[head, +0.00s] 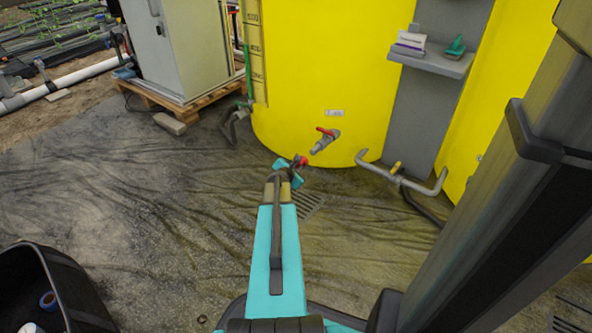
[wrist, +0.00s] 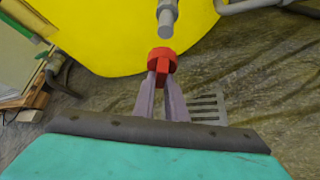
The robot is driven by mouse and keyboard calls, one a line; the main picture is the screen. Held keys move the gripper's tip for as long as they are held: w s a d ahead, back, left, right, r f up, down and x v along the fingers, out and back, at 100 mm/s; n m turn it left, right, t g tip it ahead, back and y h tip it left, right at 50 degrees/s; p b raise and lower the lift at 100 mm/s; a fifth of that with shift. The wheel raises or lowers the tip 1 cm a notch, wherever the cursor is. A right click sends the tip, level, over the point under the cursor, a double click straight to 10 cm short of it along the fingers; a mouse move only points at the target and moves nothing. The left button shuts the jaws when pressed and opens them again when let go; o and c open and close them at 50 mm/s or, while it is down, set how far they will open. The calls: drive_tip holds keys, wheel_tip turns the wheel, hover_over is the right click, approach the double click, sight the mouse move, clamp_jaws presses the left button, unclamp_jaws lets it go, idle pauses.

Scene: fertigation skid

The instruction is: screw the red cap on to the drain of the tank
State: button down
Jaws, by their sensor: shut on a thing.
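The yellow tank (head: 330,70) stands ahead of me. Its grey drain (head: 323,143) with a red valve handle (head: 327,131) sticks out low on its front. The drain's open end also shows in the wrist view (wrist: 167,22). My gripper (head: 301,163) is shut on the red cap (wrist: 161,62), which sits at the fingertips. The cap also shows in the head view (head: 304,160). It is just short of the drain's end, with a small gap between them in both views. The inside of the cap is hidden.
A floor grate (head: 308,204) lies below my gripper. A grey pipe with a yellow valve (head: 397,168) runs to the right of the drain. A grey cabinet (head: 180,45) on a pallet stands at the left. A black bin (head: 60,285) is at the lower left.

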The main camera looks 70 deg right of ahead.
sight(302, 162)
drive_tip(key=shift+d, duration=0.15)
drive_tip(key=shift+s+d+p, duration=0.25)
drive_tip(key=shift+d+p, duration=0.15)
drive_tip(key=shift+d, duration=0.45)
drive_tip(key=shift+s+d+p, duration=0.2)
drive_tip(key=shift+d+p, duration=0.15)
drive_tip(key=shift+d, duration=0.5)
drive_tip(key=shift+s+d+r+p, duration=0.1)
drive_tip(key=shift+s+d+p, duration=0.1)
drive_tip(key=shift+d+p, duration=0.4)
drive_tip(key=shift+s+d+p, duration=0.15)
drive_tip(key=shift+d+p, duration=0.35)
drive_tip(key=shift+d, duration=0.05)
idle(2.5)
drive_tip(key=shift+t+b, duration=0.4)
drive_tip(key=shift+b, duration=0.7)
drive_tip(key=shift+w+m+t+h+b, duration=0.1)
drive_tip(key=shift+m+t+h+b, duration=0.95)
drive_tip(key=shift+b, duration=3.55)
